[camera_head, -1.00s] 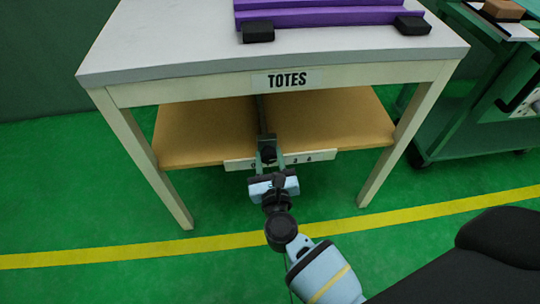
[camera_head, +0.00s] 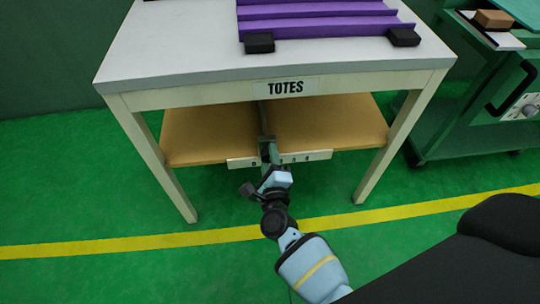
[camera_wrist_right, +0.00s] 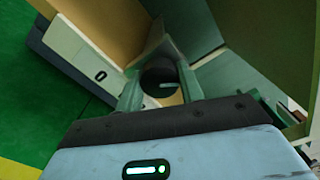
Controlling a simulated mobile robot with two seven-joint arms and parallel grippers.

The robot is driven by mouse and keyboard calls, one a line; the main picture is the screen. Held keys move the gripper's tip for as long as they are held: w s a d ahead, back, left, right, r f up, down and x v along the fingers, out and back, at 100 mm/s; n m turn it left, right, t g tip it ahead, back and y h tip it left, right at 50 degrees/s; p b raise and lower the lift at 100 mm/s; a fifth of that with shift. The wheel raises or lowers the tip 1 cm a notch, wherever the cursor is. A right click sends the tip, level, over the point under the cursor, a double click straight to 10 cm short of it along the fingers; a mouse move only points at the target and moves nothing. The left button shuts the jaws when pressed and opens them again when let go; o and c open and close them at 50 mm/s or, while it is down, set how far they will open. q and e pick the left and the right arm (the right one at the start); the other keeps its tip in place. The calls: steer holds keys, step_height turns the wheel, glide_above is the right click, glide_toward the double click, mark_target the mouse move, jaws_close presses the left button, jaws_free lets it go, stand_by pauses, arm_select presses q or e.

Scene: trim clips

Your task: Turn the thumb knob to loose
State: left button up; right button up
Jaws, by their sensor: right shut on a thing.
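The thumb knob (camera_wrist_right: 158,76) is dark and round and carries a short pale mark in the right wrist view. It sits at the front of the lower shelf, beside a pale strip (camera_head: 243,162) with small dark markings. My right gripper (camera_head: 270,158) reaches it from the front; in the right wrist view its two green fingers (camera_wrist_right: 160,88) are shut on the knob, one on each side. In the head view the fingers mostly hide the knob. I cannot read which marking the pale mark points to. My left gripper is not in view.
The shelf (camera_head: 205,135) is tan and sits under a grey-topped table (camera_head: 180,50) labelled TOTES. A purple rack (camera_head: 320,20) with black feet stands on top. Table legs (camera_head: 155,165) stand on both sides. A green cart (camera_head: 470,110) is at the right. The green floor in front is open.

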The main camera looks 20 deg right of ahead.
steer(key=n+p, duration=0.1)
steer(key=n, duration=0.2)
steer(key=shift+n, duration=0.3)
steer(key=shift+n+p, duration=0.5)
steer(key=shift+n, duration=1)
steer(key=o, duration=1)
steer(key=shift+s, duration=0.1)
